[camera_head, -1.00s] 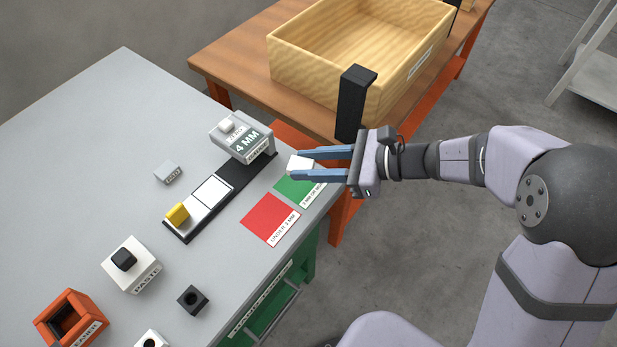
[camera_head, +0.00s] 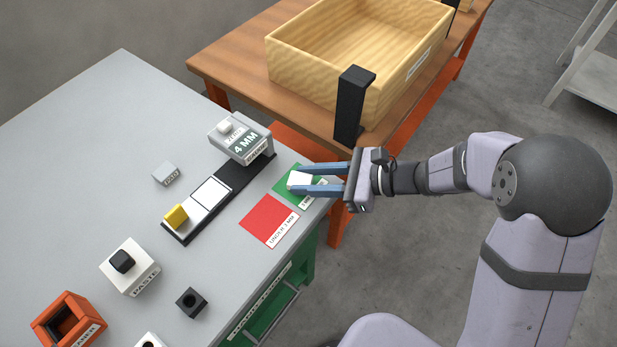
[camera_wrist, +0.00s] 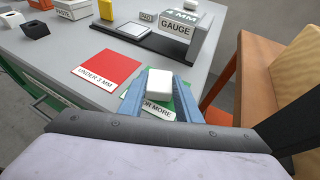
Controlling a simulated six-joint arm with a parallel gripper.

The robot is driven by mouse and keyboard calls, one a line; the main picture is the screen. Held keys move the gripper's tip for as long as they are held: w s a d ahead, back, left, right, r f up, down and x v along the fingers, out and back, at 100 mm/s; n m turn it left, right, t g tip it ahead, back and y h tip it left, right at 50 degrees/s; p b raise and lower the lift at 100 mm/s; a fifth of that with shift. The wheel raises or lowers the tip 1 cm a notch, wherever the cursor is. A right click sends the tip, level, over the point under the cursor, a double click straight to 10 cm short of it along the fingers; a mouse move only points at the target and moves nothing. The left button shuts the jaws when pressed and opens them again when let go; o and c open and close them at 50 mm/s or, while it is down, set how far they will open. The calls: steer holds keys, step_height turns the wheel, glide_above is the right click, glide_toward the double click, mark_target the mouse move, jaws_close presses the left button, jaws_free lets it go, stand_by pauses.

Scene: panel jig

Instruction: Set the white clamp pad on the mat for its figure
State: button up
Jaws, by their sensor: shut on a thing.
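The white clamp pad (camera_head: 299,180) is between the blue fingers of my gripper (camera_head: 304,181), which is shut on it. In the wrist view the pad (camera_wrist: 160,81) shows between the fingertips. The pad is over the green mat (camera_head: 284,187); I cannot tell whether it touches it. The green mat's label is partly covered by my fingers and reads "or more" in the wrist view. The red mat (camera_head: 269,220), labelled "under 3 mm", lies beside the green one. The grey gauge (camera_head: 240,140) shows "4 mm" on its face.
The gauge's black base (camera_head: 247,175) carries a white plate (camera_head: 211,191) and a yellow piece (camera_head: 176,216). A white paste block (camera_head: 130,270), an orange cleaner box (camera_head: 68,320) and a small black block (camera_head: 191,302) stand at the lower left. A wooden crate (camera_head: 390,90) and black post (camera_head: 351,105) stand behind.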

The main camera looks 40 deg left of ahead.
steer(key=shift+f, duration=0.1)
steer(key=o, duration=1.1)
steer(key=shift+o, duration=0.2)
steer(key=shift+r, duration=0.25)
steer(key=v, duration=1.2)
steer(key=shift+s, duration=0.1)
